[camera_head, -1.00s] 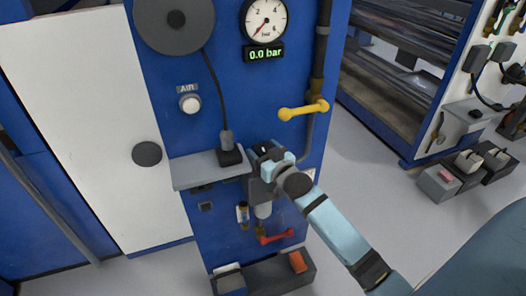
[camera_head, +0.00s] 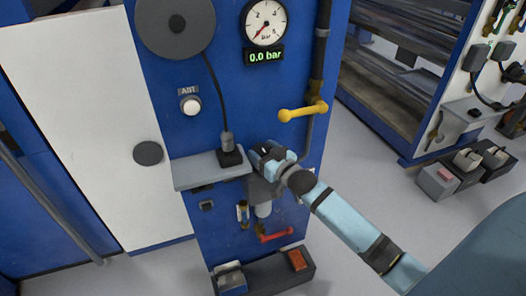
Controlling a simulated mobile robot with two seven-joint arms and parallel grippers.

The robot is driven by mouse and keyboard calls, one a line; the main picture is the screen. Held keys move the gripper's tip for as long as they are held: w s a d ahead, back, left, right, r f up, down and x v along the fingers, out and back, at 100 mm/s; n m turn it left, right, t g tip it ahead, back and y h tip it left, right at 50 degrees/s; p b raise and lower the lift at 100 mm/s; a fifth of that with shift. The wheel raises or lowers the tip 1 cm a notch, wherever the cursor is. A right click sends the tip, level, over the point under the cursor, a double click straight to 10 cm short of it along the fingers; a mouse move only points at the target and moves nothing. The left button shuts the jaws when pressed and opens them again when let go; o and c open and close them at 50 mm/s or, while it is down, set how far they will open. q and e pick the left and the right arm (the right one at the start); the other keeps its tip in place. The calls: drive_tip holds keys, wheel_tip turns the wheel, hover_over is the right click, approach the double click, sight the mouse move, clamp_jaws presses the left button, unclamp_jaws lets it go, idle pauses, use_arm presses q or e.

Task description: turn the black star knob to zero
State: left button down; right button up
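My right gripper (camera_head: 262,152) is at the right end of the grey shelf on the blue panel, in front of the regulator (camera_head: 263,209) with its clear bowl below. The black star knob cannot be made out; my gripper and wrist cover the top of the regulator. The fingers are seen from behind and above, so I cannot tell whether they are open or closed on the knob. The round gauge (camera_head: 264,23) has its red needle at the low end, and the display (camera_head: 264,57) below it reads 0.0 bar. My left gripper is out of view.
A yellow lever (camera_head: 303,111) sits above right of my gripper, on a dark pipe. The grey shelf (camera_head: 205,169) holds a black plug (camera_head: 230,157) close to the gripper's left. A red lever (camera_head: 275,236) and a dark tray (camera_head: 282,282) are below.

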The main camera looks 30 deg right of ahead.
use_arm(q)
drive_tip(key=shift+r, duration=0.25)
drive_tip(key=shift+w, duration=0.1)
use_arm(e)
drive_tip(key=shift+s, duration=0.1)
drive_tip(key=shift+s+f, duration=0.1)
drive_tip(key=shift+s, duration=0.2)
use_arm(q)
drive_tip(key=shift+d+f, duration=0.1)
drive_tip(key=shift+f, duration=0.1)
use_arm(e)
drive_tip(key=s, duration=0.8)
drive_tip(key=s+d, duration=0.1)
drive_tip(key=s, duration=0.4)
drive_tip(key=shift+d, duration=0.1)
